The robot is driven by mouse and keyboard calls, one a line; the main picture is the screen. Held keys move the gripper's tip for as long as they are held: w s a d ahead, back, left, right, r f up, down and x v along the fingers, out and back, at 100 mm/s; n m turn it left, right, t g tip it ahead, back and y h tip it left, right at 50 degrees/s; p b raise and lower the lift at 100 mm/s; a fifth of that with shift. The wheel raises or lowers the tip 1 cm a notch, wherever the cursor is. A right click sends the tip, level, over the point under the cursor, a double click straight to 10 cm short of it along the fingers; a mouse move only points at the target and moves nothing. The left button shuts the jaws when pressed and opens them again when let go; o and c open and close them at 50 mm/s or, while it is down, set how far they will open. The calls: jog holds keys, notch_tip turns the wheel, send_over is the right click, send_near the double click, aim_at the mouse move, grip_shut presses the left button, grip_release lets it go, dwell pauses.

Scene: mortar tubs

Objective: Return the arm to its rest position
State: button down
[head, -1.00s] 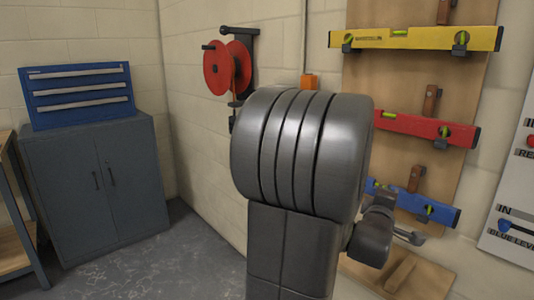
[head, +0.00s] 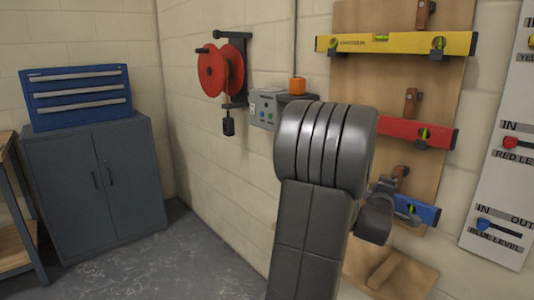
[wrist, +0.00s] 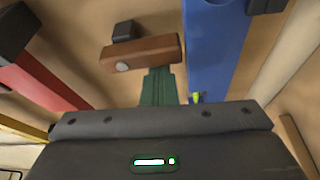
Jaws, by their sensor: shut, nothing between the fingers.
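My arm (head: 318,215) stands in front of the tool board in the head view, its rounded grey joint raised. My gripper (wrist: 160,72) shows in the wrist view as narrow green fingers, shut and empty, beyond its dark grey body. The fingers overlap a brown wooden peg (wrist: 145,53) in the picture; I cannot tell whether they touch it. The blue level (head: 418,210) hangs lowest on the board, partly hidden behind my wrist. It also shows right of the fingers in the wrist view (wrist: 215,50).
The red level (head: 418,131) and yellow level (head: 395,43) hang above the blue one on the wooden board (head: 365,75). A sign with sliders (head: 497,180) is at right. A red reel (head: 212,70) and a control box (head: 264,108) are on the wall. A cabinet (head: 75,190) stands left.

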jog(key=shift+w+a+r+m+h+p, duration=0.25)
jog(key=shift+r+m+h+p, duration=0.65)
jog(key=shift+m, duration=1.65)
jog(key=shift+w+a+r+m+h+p, duration=0.35)
jog(key=shift+m+h+p, duration=0.9)
jog(key=shift+m, duration=1.35)
jog(key=shift+w+a+r+m+h+p, duration=0.15)
jog(key=shift+r+m+h+p, duration=0.55)
jog(key=shift+m+p, duration=1.3)
jog(key=shift+m+b, duration=0.55)
jog(key=shift+m, duration=0.1)
